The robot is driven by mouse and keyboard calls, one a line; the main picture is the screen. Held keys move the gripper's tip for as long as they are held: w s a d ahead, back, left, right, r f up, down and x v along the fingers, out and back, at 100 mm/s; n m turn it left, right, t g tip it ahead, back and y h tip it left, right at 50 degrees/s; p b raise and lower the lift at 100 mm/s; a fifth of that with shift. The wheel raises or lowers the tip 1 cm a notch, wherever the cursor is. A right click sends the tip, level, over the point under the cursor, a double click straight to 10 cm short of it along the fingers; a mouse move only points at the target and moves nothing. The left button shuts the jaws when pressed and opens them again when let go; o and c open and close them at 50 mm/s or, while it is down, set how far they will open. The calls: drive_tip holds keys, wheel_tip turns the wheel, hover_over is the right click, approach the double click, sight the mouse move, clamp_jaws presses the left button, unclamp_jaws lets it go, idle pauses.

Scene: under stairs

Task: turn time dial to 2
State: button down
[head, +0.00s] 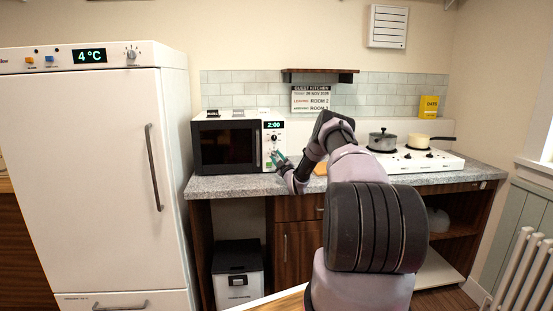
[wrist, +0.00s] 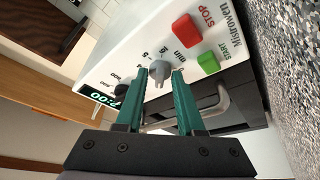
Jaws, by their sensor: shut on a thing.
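The white and black microwave (head: 225,147) stands on the counter beside the fridge. Its lit display (head: 273,125) reads 2:00. In the wrist view the panel is seen sideways and close up. The grey time dial (wrist: 160,74) has "min" and number marks beside it. My gripper (wrist: 167,74) has teal fingers closed on the dial's sides. My gripper also shows small at the microwave's panel in the head view (head: 279,158). The fingers partly hide the dial's scale, so its exact pointer setting is hard to read.
A black dial (wrist: 119,86) sits beside the time dial. A red STOP button (wrist: 186,30) and a green START button (wrist: 208,63) are on its other side. The microwave's door handle (wrist: 217,103) juts out near the fingers. The granite counter (head: 232,186) runs below.

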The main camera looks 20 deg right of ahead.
drive_tip(key=c, duration=0.9)
unclamp_jaws()
drive_tip(key=shift+f, duration=0.1)
drive_tip(key=shift+n, duration=0.3)
